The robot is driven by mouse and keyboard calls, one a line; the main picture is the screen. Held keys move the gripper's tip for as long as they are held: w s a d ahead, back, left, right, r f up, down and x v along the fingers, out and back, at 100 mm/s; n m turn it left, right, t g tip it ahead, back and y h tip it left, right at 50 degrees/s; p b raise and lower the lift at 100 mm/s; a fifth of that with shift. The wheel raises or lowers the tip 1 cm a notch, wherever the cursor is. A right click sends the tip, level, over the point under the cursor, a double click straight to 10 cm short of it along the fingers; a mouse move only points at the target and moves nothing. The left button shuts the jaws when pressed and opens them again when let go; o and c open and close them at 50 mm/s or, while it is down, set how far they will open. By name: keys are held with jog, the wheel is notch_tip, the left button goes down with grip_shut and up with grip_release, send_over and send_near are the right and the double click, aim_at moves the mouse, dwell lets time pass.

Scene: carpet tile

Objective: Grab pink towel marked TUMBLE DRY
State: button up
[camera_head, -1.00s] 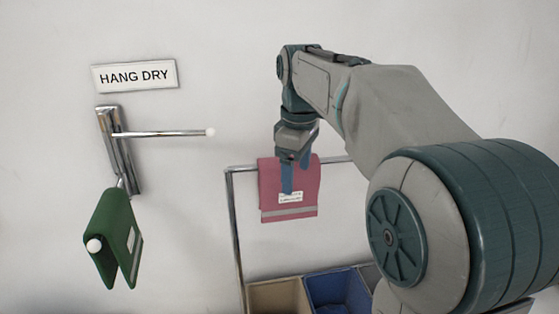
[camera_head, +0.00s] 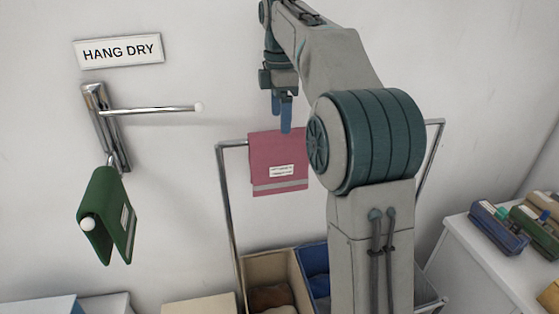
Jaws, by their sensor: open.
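The pink towel (camera_head: 275,158) hangs folded over the top bar of a metal rack (camera_head: 232,143). It has a pale grey stripe near its lower edge and a small white label whose print is too small to read. My gripper (camera_head: 281,115) is open and empty, pointing down, with its blue fingers just above the towel's top edge in the picture. One finger's tip seems to overlap the towel's upper edge; I cannot tell whether they touch. My arm hides the right part of the rack bar.
A green towel (camera_head: 105,212) hangs on a wall rod at left, below the HANG DRY sign (camera_head: 118,51). A second rod (camera_head: 155,109) is bare. Bins, one tan (camera_head: 262,266) and one blue, stand under the rack. A white cabinet (camera_head: 470,240) at right holds folded cloths.

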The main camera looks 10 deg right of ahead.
aim_at(279, 144)
notch_tip(279, 144, down, 4)
jog(key=shift+r, duration=0.15)
jog(key=shift+w+a+f+p, duration=0.1)
jog(key=shift+w+f+p, duration=0.1)
jog(key=shift+f, duration=0.7)
jog(key=shift+w+d+f+p, duration=0.1)
jog(key=shift+f+p, duration=0.1)
jog(key=shift+f, duration=0.65)
jog(key=shift+w+a+f+p, duration=0.1)
jog(key=shift+f+p, duration=0.1)
jog(key=shift+f, duration=0.7)
jog(key=c, duration=1.2)
jog(key=shift+r, duration=0.1)
